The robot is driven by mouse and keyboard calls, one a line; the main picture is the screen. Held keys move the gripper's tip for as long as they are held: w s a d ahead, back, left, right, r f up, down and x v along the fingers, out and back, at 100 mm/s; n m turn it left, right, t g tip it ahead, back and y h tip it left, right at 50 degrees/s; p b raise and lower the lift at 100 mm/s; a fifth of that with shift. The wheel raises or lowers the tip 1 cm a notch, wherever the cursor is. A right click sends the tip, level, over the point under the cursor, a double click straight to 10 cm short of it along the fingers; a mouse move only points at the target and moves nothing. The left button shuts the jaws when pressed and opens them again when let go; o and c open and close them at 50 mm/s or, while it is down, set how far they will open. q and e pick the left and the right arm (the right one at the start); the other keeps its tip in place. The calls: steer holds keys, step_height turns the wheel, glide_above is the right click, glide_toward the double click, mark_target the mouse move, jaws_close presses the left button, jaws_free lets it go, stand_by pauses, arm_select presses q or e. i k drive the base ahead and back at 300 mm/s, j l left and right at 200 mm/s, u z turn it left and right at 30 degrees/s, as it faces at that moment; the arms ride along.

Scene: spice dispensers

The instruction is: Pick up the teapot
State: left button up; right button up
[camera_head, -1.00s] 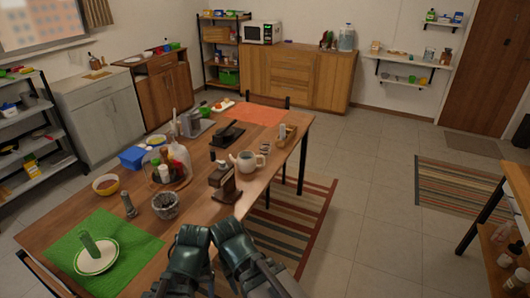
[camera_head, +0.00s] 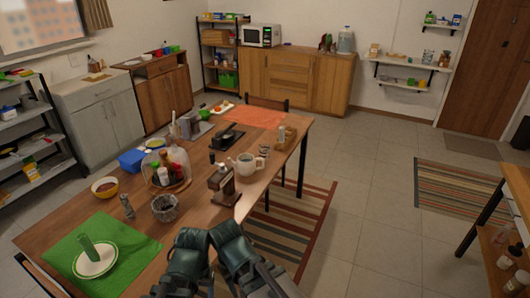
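A small white teapot (camera_head: 246,163) with a handle on its right stands upright on the wooden table (camera_head: 203,206), near the table's right edge. It stands beyond a dark wood and metal device (camera_head: 222,183). Dark green, jointed parts of my two arms show at the bottom middle, in front of the table's near right edge and well short of the teapot. Nothing of mine touches the teapot. I cannot make out the fingertips of either gripper or whether they are open or shut.
A green mat (camera_head: 128,240) with a plate lies at left. Floor (camera_head: 365,215) right of the table is open, partly covered by a striped rug (camera_head: 296,235).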

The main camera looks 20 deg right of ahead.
mark_target(245, 165)
steer(key=l+u, duration=0.1)
steer(key=u, duration=0.45)
steer(key=l+u, duration=0.7)
steer(key=l, duration=0.15)
steer(key=l+u, duration=0.1)
steer(key=l, duration=0.5)
steer(key=k+l, duration=0.15)
steer(key=l, duration=0.45)
steer(key=l+u, duration=0.15)
steer(key=l, duration=0.5)
steer(key=k, duration=0.05)
